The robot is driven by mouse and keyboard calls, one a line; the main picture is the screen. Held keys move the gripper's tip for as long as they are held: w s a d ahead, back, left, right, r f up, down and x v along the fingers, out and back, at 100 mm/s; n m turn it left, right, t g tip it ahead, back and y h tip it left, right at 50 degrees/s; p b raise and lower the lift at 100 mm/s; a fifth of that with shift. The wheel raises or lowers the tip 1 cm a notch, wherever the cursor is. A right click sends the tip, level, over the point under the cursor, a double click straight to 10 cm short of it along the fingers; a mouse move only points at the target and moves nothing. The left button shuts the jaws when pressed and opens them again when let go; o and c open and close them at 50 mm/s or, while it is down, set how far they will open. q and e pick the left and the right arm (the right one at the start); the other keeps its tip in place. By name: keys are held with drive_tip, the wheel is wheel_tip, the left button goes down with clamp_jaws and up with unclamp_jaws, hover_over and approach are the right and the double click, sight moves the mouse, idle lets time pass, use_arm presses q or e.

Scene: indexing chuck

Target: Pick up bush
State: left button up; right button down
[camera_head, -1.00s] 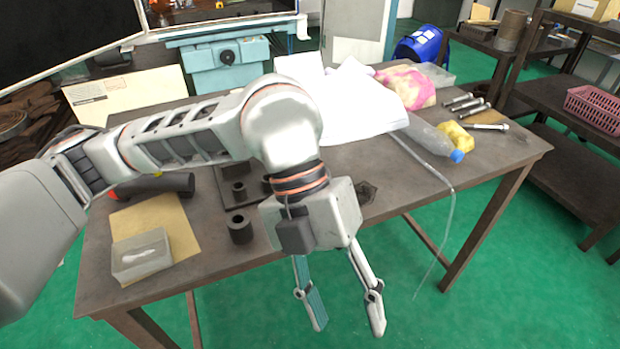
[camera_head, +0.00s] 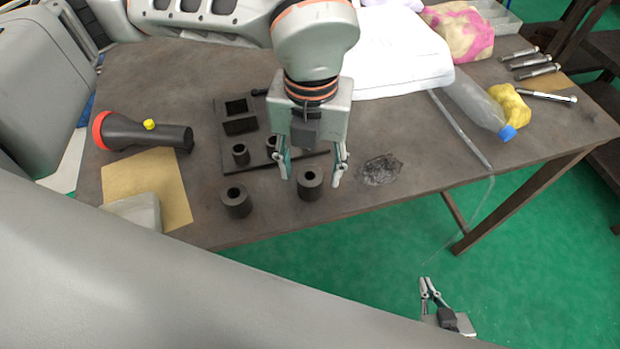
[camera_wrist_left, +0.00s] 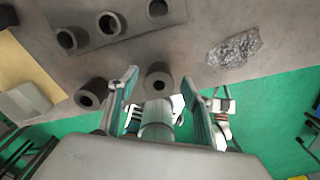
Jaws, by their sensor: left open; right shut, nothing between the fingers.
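A dark hollow bush (camera_head: 310,186) stands upright near the table's front edge. A second similar bush (camera_head: 237,204) stands to its left. My left gripper (camera_head: 312,168) is open, pointing down, with its fingers to either side above the first bush. In the left wrist view this bush (camera_wrist_left: 158,86) shows between the open fingers, with no visible contact, and the second bush (camera_wrist_left: 91,96) lies outside the left finger. Smaller bushes (camera_head: 240,155) stand on a dark fixture plate (camera_head: 230,106), partly hidden by my left gripper. My right gripper (camera_head: 428,288) is shut and empty, low beyond the table's front edge.
A flashlight (camera_head: 150,136) and tan paper (camera_head: 160,185) are at the left. A metal-shavings patch (camera_head: 379,170) lies right of the bushes. A white cloth (camera_head: 405,60), bottle (camera_head: 475,105), yellow lump (camera_head: 509,105) and several bolts (camera_head: 530,62) lie at the right.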

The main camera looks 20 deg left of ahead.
sight(309, 178)
use_arm(q)
drive_tip(key=shift+f, duration=1.4)
clamp_jaws()
drive_tip(key=shift+r, duration=0.1)
